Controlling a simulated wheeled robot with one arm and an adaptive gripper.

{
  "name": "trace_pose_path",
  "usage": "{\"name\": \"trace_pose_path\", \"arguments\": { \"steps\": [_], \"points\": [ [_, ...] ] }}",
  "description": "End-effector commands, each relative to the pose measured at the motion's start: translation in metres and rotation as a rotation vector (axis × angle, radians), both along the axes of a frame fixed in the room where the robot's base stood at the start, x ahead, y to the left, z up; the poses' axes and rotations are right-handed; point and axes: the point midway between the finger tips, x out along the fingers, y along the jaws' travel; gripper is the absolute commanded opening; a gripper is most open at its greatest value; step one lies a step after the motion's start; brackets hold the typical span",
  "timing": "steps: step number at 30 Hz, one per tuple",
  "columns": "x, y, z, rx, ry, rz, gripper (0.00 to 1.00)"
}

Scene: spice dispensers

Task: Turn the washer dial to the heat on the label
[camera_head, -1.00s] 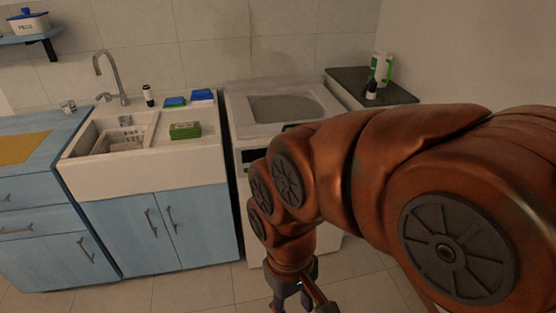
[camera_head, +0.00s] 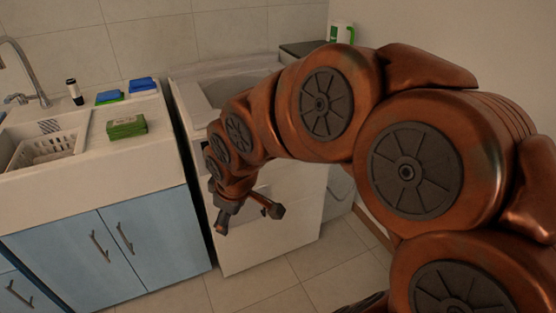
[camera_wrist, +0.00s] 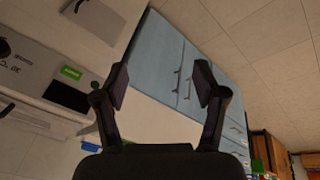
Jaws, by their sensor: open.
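The white washer (camera_head: 275,240) stands behind my arm in the head view, which hides most of its front and its control panel. In the wrist view the washer's grey control panel (camera_wrist: 30,72) is at the left, tilted, with a black display (camera_wrist: 66,95) and a green label (camera_wrist: 71,73); the label's text is too small to read. A dark round part (camera_wrist: 4,48), perhaps the dial, is cut off by the left edge. My gripper (camera_head: 249,219) is open and empty in front of the washer. In the wrist view its fingers (camera_wrist: 161,76) are apart, right of the panel.
A white sink (camera_head: 70,190) over blue cabinets (camera_head: 150,235) stands left of the washer, with a green sponge box (camera_head: 127,127) on it. A dark side counter (camera_head: 305,48) holds a white-green bottle (camera_head: 342,33). Tiled floor (camera_head: 260,285) is open in front.

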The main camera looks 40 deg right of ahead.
Motion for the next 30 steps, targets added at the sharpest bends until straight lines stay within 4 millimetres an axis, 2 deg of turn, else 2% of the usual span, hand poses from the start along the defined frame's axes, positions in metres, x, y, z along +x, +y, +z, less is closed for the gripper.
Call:
{"name": "trace_pose_path", "arguments": {
  "steps": [1,3,9,15,22,27,30],
  "points": [
    [0.017,-0.013,-0.025,-0.017,-0.047,0.032,0.71],
    [0.041,-0.03,-0.037,-0.051,-0.12,0.09,0.71],
    [0.099,-0.084,-0.064,-0.181,-0.324,0.234,0.71],
    [0.14,-0.146,-0.081,-0.361,-0.521,0.344,0.71],
    [0.16,-0.224,-0.095,-0.626,-0.713,0.43,0.71],
    [0.153,-0.278,-0.099,-0.844,-0.813,0.462,0.71],
    [0.146,-0.301,-0.1,-0.951,-0.846,0.471,0.71]
  ]
}}
